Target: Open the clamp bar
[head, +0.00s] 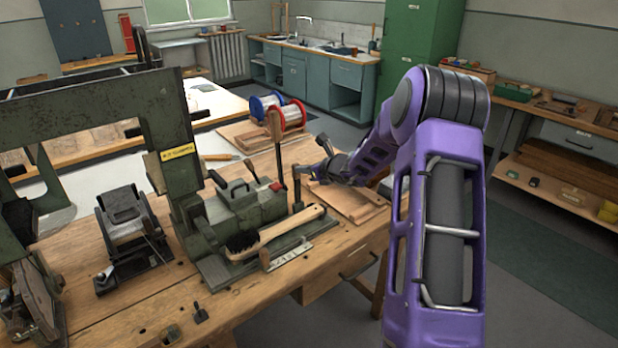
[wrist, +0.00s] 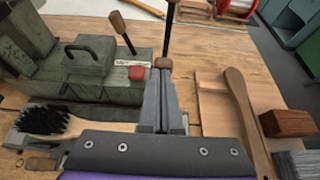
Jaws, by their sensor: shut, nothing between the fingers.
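I cannot tell for certain which part is the clamp bar. A wooden-handled brush (head: 285,230) with dark bristles lies along the machine's front; its bristles (wrist: 42,120) show in the wrist view. My gripper (head: 299,175) is shut and empty at the machine's right end. In the wrist view its fingertips (wrist: 164,74) are close to a wooden knob (wrist: 163,62); contact is unclear.
Right of my gripper lie a wooden board (head: 350,203) and a long wooden handle (wrist: 243,105). Red and blue spools (head: 291,115) stand behind. A tall green frame (head: 165,140) stands left. The floor right of the bench is clear.

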